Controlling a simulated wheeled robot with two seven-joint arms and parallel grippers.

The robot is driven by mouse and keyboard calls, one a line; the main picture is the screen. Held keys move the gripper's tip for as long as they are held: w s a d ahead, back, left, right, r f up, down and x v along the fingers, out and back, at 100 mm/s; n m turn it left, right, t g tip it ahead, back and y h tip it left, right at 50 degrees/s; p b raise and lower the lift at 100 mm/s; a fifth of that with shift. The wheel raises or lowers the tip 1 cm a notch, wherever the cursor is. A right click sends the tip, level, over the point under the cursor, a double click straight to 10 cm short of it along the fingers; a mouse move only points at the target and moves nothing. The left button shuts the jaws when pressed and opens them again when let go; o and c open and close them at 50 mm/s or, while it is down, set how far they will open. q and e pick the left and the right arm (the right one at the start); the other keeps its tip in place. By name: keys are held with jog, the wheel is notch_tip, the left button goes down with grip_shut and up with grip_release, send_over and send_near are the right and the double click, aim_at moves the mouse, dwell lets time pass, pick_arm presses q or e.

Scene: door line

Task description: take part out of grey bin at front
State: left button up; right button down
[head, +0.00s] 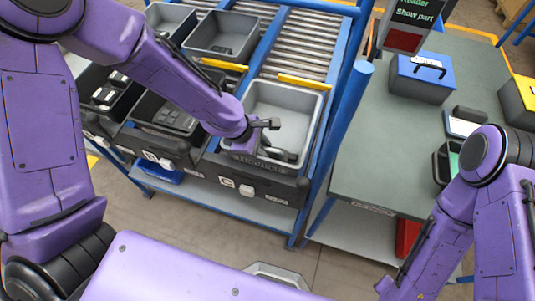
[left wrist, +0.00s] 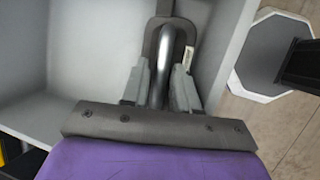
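The grey bin (head: 318,100) stands at the front end of the roller lane. My left gripper (head: 270,124) reaches into it from the left. In the left wrist view the part (left wrist: 164,35) is a dark plate with a curved, shiny metal bar and a small pale label. In the head view the part is largely hidden by the gripper and wrist. My right arm shows at the lower right; its gripper is out of view.
More grey bins (head: 225,36) and dark bins with parts (head: 172,116) stand to the left. A blue post (head: 345,110) rises right of the grey bin. Beyond it, a grey-green table (head: 385,150) carries a blue-lidded box (head: 420,78). A sign hangs at the back.

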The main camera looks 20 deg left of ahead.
pick_arm(q)
grip_shut()
